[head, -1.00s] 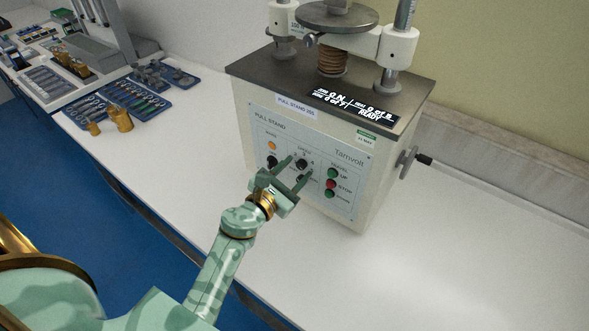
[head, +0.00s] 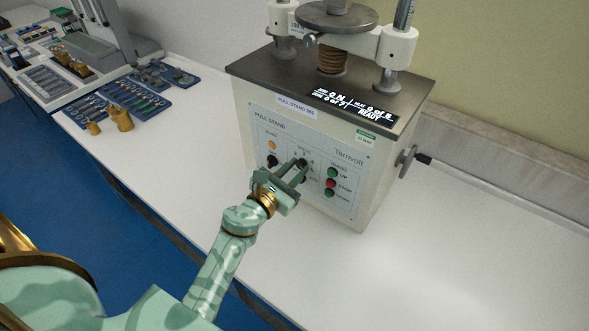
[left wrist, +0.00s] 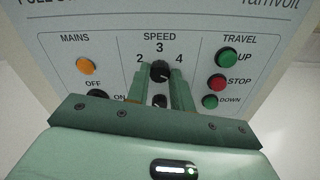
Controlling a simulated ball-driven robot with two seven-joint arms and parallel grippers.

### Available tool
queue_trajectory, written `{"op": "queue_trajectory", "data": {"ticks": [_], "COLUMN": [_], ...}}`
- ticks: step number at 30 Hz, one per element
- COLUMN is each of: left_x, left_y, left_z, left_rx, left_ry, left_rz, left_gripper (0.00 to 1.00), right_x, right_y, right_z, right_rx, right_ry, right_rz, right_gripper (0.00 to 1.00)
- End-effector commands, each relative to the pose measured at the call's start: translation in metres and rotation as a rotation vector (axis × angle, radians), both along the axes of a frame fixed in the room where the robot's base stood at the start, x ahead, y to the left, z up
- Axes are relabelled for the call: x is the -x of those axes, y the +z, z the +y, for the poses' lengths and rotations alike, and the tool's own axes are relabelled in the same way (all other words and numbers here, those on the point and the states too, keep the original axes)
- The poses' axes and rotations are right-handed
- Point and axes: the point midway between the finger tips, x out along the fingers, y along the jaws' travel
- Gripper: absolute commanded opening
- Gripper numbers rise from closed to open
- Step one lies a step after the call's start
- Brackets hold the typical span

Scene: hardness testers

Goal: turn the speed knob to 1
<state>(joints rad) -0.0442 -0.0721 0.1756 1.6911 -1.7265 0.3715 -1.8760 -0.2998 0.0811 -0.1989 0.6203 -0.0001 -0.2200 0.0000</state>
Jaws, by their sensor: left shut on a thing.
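The speed knob (head: 302,162) is a small black knob on the front panel of the pull stand (head: 265,122). It also shows in the left wrist view (left wrist: 160,70), under the label SPEED and the numbers 2, 3 and 4. The lower part of its scale is hidden by my fingers, and I cannot tell which number it points to. My left gripper (head: 298,169) reaches the panel from the front, with its two fingers shut on the sides of the speed knob. My right gripper is not in view.
A second dark knob (left wrist: 160,101) sits below, between my fingers. The MAINS lamp (left wrist: 86,66) and switch are left; green UP (left wrist: 227,57), red STOP (left wrist: 218,82) and green DOWN (left wrist: 210,101) buttons are right. The bench (head: 430,260) is clear at right.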

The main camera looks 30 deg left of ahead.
Motion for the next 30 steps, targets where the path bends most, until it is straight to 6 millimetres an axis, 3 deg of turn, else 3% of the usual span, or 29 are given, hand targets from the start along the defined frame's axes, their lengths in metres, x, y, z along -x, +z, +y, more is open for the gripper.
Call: {"op": "queue_trajectory", "data": {"ticks": [30], "left_x": [0.000], "left_y": [0.000], "left_z": [0.002], "left_rx": [0.918], "left_ry": [0.000], "left_rz": [0.129], "left_gripper": [0.00], "right_x": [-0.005], "right_y": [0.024], "right_z": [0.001], "right_rx": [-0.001], "right_ry": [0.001], "right_rz": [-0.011], "right_gripper": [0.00]}}
